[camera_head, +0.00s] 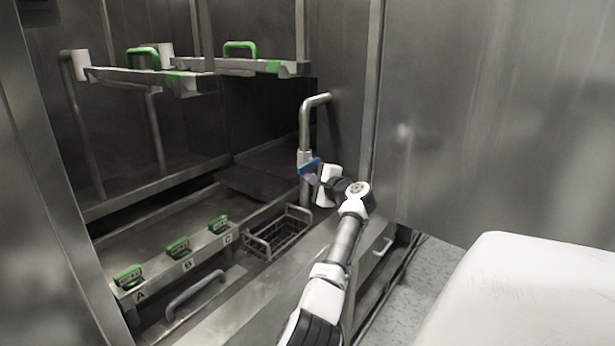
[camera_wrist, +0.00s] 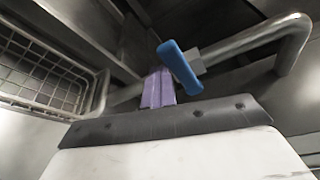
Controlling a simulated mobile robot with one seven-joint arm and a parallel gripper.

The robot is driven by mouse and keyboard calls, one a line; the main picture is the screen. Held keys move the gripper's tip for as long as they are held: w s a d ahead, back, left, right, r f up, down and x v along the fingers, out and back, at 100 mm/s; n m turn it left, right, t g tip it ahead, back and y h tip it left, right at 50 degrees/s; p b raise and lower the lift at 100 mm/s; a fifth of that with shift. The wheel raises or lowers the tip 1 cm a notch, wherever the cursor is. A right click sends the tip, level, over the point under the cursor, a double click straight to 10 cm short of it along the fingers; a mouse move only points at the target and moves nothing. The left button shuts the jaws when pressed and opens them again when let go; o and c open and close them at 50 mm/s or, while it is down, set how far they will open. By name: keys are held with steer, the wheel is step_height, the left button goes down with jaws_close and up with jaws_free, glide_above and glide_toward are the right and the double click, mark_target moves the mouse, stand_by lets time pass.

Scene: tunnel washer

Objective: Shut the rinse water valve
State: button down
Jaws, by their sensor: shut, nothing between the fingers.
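The rinse water valve has a blue lever handle (camera_head: 308,166) on an upright steel pipe (camera_head: 305,116) that bends over at its top. The lever points across the line of the pipe. My gripper (camera_head: 315,178) is shut and empty, right beside the lever. In the wrist view, my purple-looking fingers (camera_wrist: 158,88) stand together just left of the blue lever (camera_wrist: 181,68), and the pipe (camera_wrist: 250,40) runs off to the right. I cannot tell whether the fingers touch the lever.
A wire basket (camera_head: 279,234) sits below and left of the pipe. Green-handled parts (camera_head: 178,248) labelled A, B and C line a ledge at lower left. Raised bars with green handles (camera_head: 240,49) are above. A white rounded object (camera_head: 530,295) fills the lower right.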

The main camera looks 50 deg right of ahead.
steer(key=shift+r+m+p, duration=0.3)
steer(key=shift+r+p, duration=0.05)
steer(key=shift+r, duration=0.1)
steer(key=shift+r, duration=0.15)
step_height(320, 180, down, 5)
steer(key=b, duration=0.2)
steer(key=s+r+b, duration=0.3)
steer(key=s, duration=0.6)
steer(key=shift+s+d+r, duration=0.15)
steer(key=shift+d, duration=0.2)
